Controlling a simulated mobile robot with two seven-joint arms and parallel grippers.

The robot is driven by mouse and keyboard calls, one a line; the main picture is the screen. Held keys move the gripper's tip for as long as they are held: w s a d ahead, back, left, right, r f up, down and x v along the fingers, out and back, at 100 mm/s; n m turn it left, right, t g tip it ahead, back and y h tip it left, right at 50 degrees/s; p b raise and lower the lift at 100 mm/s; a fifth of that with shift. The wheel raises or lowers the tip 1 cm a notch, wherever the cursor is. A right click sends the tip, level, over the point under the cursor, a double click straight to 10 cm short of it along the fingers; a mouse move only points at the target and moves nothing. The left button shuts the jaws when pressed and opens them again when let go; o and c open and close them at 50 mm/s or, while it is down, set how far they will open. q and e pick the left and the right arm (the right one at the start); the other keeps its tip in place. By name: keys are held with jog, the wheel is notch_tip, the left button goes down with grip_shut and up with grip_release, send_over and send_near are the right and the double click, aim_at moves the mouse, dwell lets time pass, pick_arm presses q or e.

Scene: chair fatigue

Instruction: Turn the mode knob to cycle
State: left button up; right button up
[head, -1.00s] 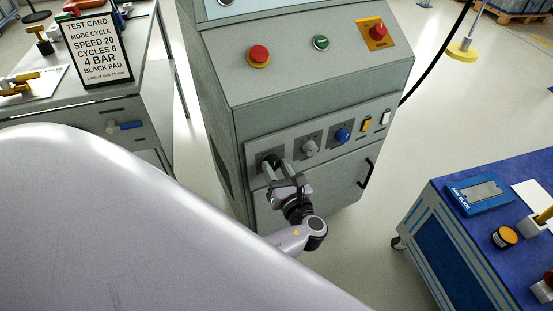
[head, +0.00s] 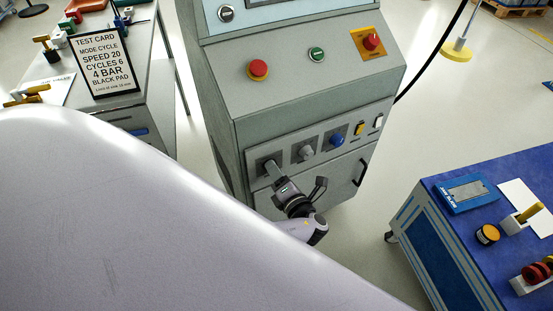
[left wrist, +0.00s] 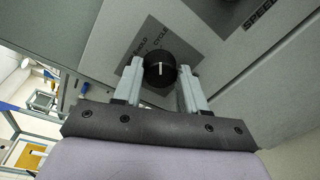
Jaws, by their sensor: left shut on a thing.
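The black mode knob (left wrist: 160,69) sits on its dark plate (left wrist: 146,47) with the words HOLD and CYCLE in the left wrist view. Its white line runs about upright in that view, toward the side of the CYCLE word. My left gripper (left wrist: 160,82) has one finger on each side of the knob and is shut on it. My right gripper is not in view.
A grey knob (head: 306,153) and a blue knob (head: 337,139) are to the right on the same panel. Red buttons (head: 258,69) and a green button (head: 317,54) are above. A test card (head: 103,62) reads MODE CYCLE. A blue table (head: 440,225) stands at right.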

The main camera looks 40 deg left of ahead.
pick_arm(q)
jog(key=shift+m, duration=0.6)
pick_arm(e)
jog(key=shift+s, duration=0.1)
pick_arm(q)
jog(key=o, duration=1.1)
jog(key=shift+c, duration=0.2)
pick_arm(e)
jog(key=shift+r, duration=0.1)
